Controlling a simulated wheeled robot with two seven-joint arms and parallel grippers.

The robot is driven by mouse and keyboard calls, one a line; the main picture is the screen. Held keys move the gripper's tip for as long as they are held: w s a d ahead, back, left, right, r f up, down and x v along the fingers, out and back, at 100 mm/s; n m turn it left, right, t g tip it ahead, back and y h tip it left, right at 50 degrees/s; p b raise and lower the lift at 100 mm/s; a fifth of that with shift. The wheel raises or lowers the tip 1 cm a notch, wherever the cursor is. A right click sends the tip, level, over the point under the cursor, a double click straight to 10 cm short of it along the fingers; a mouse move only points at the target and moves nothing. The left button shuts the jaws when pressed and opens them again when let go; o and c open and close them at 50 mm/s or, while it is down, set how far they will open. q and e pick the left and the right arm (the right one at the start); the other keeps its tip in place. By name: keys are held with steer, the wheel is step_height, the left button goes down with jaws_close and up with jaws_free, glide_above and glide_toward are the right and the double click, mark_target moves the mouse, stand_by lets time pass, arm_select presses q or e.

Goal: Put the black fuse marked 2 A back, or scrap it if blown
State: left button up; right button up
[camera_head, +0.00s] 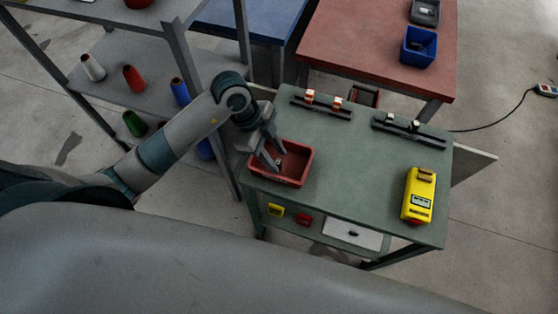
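My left gripper (275,158) points down at the left part of a red bin (303,178) on the green table. Its two fingers look apart, with nothing clearly held between them. A small dark and pale item (279,162) shows in the bin by the fingertips; I cannot tell whether it is the black fuse, and no 2 A marking is readable. Another dark rail (408,133) at the back right carries small pale pieces. My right gripper is not in view.
A yellow meter (416,197) stands at the green table's (350,165) right. The table's middle is clear. A shelf rack (110,60) with colored cones stands at left, its post near my arm. A red-topped table (365,50) behind holds a blue bin (418,48) and a grey bin (425,11).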

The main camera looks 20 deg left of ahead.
arm_select(q)
steer(key=shift+r, duration=0.1)
steer(key=shift+a+r, duration=0.25)
steer(key=shift+r, duration=0.25)
steer(key=b+v, duration=0.2)
steer(key=v, duration=1.4)
steer(key=shift+b, duration=0.35)
